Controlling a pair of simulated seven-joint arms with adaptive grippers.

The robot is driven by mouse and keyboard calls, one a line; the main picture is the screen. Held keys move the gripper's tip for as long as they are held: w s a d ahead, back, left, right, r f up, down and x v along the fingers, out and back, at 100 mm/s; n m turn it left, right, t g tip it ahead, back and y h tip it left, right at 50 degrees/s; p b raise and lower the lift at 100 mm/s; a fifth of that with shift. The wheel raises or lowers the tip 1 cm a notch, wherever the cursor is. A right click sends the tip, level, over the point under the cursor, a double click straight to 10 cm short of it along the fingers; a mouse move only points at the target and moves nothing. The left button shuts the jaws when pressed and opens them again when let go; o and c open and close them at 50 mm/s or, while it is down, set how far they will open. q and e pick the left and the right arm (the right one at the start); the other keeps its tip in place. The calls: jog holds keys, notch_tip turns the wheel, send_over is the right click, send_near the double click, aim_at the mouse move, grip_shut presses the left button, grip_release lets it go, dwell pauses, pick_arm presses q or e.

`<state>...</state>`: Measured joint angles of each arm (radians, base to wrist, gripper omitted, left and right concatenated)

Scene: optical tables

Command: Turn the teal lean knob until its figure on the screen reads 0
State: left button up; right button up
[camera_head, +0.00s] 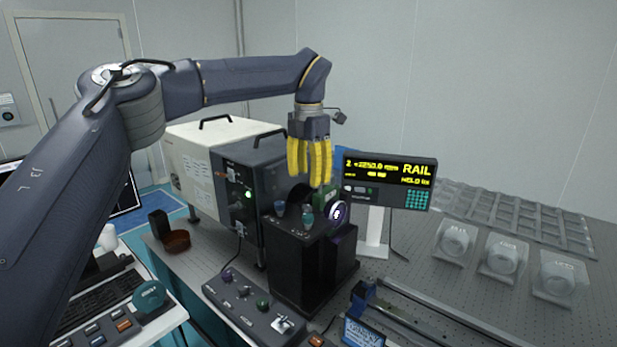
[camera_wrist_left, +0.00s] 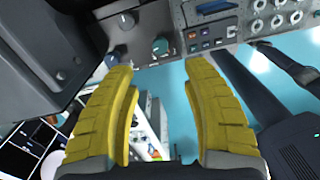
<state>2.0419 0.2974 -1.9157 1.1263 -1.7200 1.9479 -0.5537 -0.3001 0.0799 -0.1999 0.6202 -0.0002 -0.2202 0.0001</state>
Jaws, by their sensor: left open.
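My left gripper (camera_head: 309,180) is open and empty, its yellow fingers pointing down above the black box (camera_head: 300,265). In the left wrist view the open fingers (camera_wrist_left: 157,66) stand apart with a teal knob (camera_wrist_left: 160,45) just beyond the gap between their tips. Two small teal knobs, one at the left (camera_head: 280,208) and one nearer the front (camera_head: 307,218), stand on the black box below the fingers; I cannot tell which is the lean knob. The screen (camera_head: 388,182) shows yellow figures and the word RAIL; I see no clear lean figure. My right gripper is not in view.
A glowing purple-ringed dial (camera_head: 338,213) is on the box's right side. A control panel (camera_head: 250,305) with several knobs lies in front. A rail (camera_head: 440,315) and several white mounts (camera_head: 502,255) are on the perforated table at right. A dark-and-white cabinet (camera_head: 200,160) stands behind.

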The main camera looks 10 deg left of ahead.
pick_arm(q)
jog(key=s+a+f+h, duration=0.1)
jog(key=a+f+h, duration=0.1)
jog(key=a, duration=0.2)
jog(key=m+t+h, duration=0.2)
jog(key=m+t, duration=0.1)
send_near(307, 215)
jog(key=x, duration=1)
jog(key=shift+d+f, duration=0.15)
jog(key=shift+f, duration=0.2)
jog(key=shift+o, duration=0.3)
grip_shut()
